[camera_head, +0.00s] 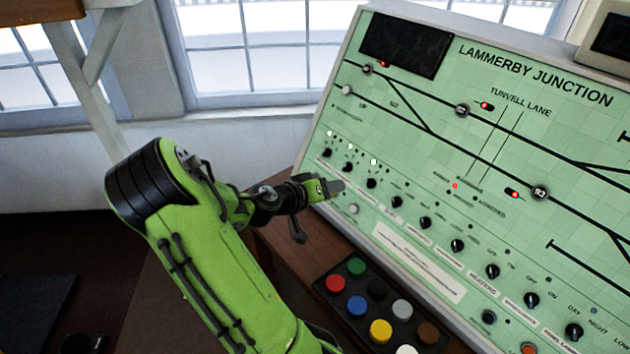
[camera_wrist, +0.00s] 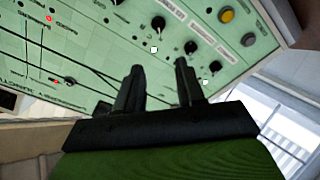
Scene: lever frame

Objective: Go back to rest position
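My gripper (camera_head: 336,187) is at the end of my green arm, in front of the lower left of the green panel (camera_head: 395,130) marked "LAMMERBY JUNCTION". In the wrist view my gripper (camera_wrist: 159,72) has two dark fingers standing apart, with nothing held between them. The panel (camera_wrist: 110,45) lies beyond the fingertips, turned round in that view. Black knobs (camera_wrist: 190,47) show near the right fingertip. I cannot tell whether the fingertips touch the panel.
A black tray (camera_head: 327,311) of coloured round pieces lies on the brown desk (camera_head: 290,245) below the panel. Windows (camera_head: 260,50) stand behind, with a white slanted post (camera_head: 88,85) at the left. A beige-framed screen (camera_head: 607,40) sits at the upper right.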

